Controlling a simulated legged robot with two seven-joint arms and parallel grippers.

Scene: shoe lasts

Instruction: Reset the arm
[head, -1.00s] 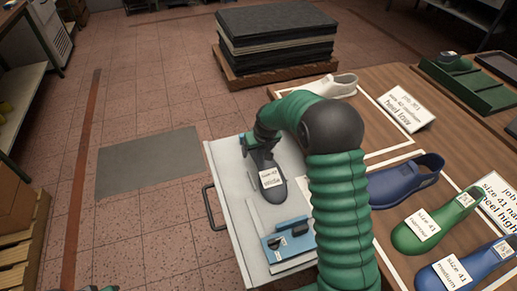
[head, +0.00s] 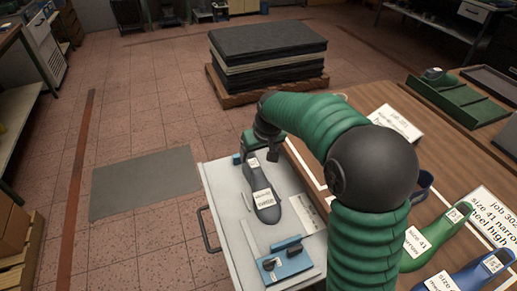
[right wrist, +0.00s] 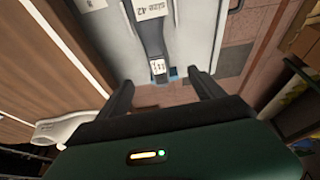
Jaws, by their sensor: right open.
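My right arm reaches from the lower right of the head view over the open drawer. Its gripper (head: 262,143) is at the drawer's far end, above the heel of a dark grey shoe last. In the right wrist view my right gripper (right wrist: 160,93) is open, its two fingers apart with nothing between them. The grey last (head: 262,190) lies in the white drawer (head: 229,215) with paper labels on it. It also shows in the right wrist view (right wrist: 152,42), beyond the fingertips. My left gripper is not in view.
A blue tool holder (head: 285,262) lies at the drawer's near end. The wooden table (head: 455,150) to the right carries a green last (head: 431,236), a blue last (head: 480,274), label cards and a green tray (head: 462,98). A stack of dark sheets (head: 268,55) stands behind.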

